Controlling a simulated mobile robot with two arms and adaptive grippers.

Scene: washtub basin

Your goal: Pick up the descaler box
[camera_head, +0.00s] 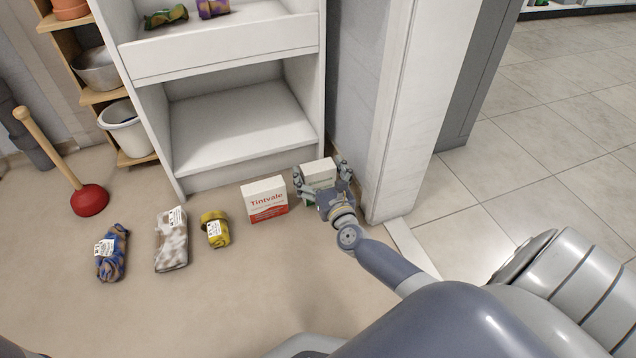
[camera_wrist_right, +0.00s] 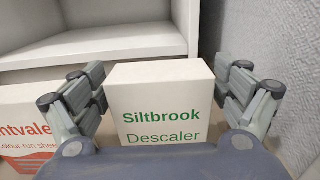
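The descaler box is a white carton (camera_head: 318,171) on the floor, in front of the white shelf unit's right side. In the right wrist view the same box (camera_wrist_right: 160,95) fills the middle, with "Siltbrook Descaler" in green on its face. My right gripper (camera_head: 322,177) is at the box, with its fingers spread to either side. In the wrist view the gripper (camera_wrist_right: 162,85) looks open, with narrow gaps between the fingertips and the box's sides. The gripper's palm hides the box's lower part. My left gripper is not in view.
A Tintvale box (camera_head: 266,199) stands just left of the descaler box. Further left are a yellow packet (camera_head: 215,230), a whitish packet (camera_head: 172,241), a blue-brown packet (camera_head: 112,254) and a plunger (camera_head: 89,199). A white wall end (camera_head: 408,120) is close on the right.

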